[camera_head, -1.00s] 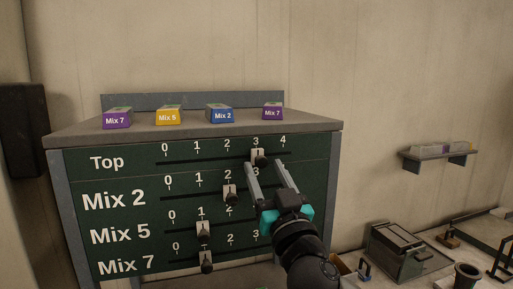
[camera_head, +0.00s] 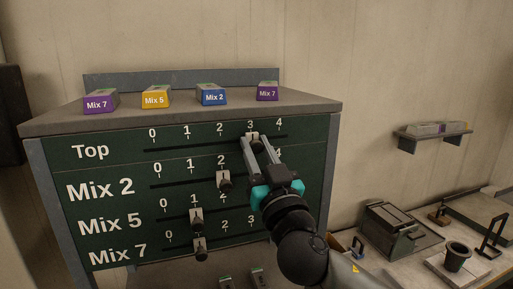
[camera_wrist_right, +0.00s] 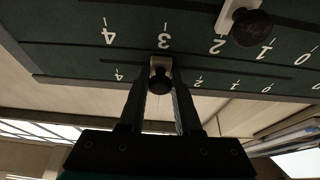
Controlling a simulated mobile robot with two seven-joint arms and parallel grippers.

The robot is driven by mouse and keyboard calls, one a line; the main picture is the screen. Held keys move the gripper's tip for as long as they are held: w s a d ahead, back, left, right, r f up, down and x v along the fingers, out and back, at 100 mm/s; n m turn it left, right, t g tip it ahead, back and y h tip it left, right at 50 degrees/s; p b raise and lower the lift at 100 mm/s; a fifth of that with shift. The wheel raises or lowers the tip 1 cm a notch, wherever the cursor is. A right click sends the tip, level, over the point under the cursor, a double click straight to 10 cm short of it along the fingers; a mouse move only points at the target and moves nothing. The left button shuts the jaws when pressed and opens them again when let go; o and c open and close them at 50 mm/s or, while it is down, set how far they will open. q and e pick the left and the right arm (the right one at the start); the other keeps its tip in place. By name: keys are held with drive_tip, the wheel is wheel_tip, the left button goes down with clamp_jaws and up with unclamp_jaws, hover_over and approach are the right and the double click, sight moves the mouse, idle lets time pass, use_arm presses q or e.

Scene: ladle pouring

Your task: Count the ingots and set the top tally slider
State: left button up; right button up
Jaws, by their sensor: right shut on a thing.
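The dark green tally board (camera_head: 75,173) has slider rows labelled Top, Mix 2, Mix 5 and Mix 7. My right gripper (camera_head: 255,141) is shut on the top slider knob (camera_head: 252,135), which stands at 3. In the right wrist view, upside down, the knob (camera_wrist_right: 160,72) sits between the fingertips (camera_wrist_right: 160,85). The Mix 2 knob (camera_head: 224,181) is at 2; the Mix 5 knob (camera_head: 196,219) and Mix 7 knob (camera_head: 200,250) are near 1. On the board's top lie a purple (camera_head: 100,103), a yellow (camera_head: 155,99), a blue (camera_head: 212,96) and another purple ingot (camera_head: 267,92).
A wall shelf (camera_head: 432,137) at the right holds several pale blocks. Below it, a bench carries a grey metal box (camera_head: 393,230) and a dark cup (camera_head: 458,257). The space between board and shelf is clear.

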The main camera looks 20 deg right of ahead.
clamp_jaws()
idle(0.9)
